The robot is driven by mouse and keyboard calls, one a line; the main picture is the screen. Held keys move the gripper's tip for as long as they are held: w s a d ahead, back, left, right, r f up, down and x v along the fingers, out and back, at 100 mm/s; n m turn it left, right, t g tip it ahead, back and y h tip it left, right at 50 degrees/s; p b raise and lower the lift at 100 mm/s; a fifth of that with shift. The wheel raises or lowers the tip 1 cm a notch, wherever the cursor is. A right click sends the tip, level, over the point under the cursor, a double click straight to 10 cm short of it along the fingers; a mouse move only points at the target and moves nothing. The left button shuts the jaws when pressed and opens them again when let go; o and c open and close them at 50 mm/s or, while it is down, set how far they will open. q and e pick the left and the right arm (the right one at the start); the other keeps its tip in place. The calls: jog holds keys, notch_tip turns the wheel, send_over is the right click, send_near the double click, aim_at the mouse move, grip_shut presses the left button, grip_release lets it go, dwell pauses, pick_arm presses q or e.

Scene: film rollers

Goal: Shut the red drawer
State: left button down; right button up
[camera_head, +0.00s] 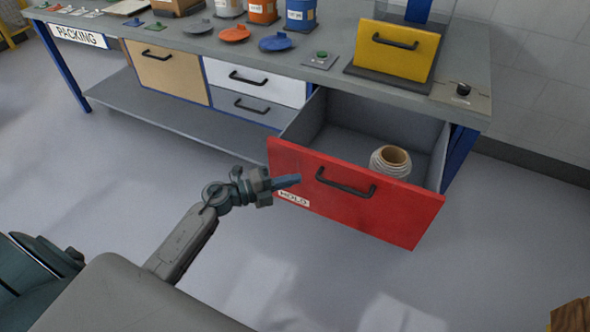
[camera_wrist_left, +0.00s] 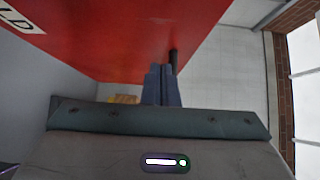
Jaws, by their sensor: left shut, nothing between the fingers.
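The red drawer (camera_head: 385,215) is pulled well out of the bench at the right, with a black bar handle (camera_head: 345,184) and a label reading HOLD on its front. Inside it stands a pale roll (camera_head: 391,161). My left gripper (camera_head: 297,179) is shut and empty, its fingertips close to the drawer front, left of the handle. In the left wrist view the shut fingers (camera_wrist_left: 161,85) point along the red front (camera_wrist_left: 120,40); whether they touch it I cannot tell. My right gripper is not in view.
The grey workbench (camera_head: 330,78) carries lids, tins and a yellow-fronted box (camera_head: 394,50). A tan drawer (camera_head: 168,72), a white drawer (camera_head: 255,82) and a grey drawer below it are closed. The floor before the bench is clear. A wooden object (camera_head: 572,316) shows at the bottom right.

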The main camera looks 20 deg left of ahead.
aim_at(309, 168)
pick_arm(q)
jog(key=shift+w, duration=1.6)
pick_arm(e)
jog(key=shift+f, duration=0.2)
pick_arm(q)
jog(key=shift+w, duration=0.1)
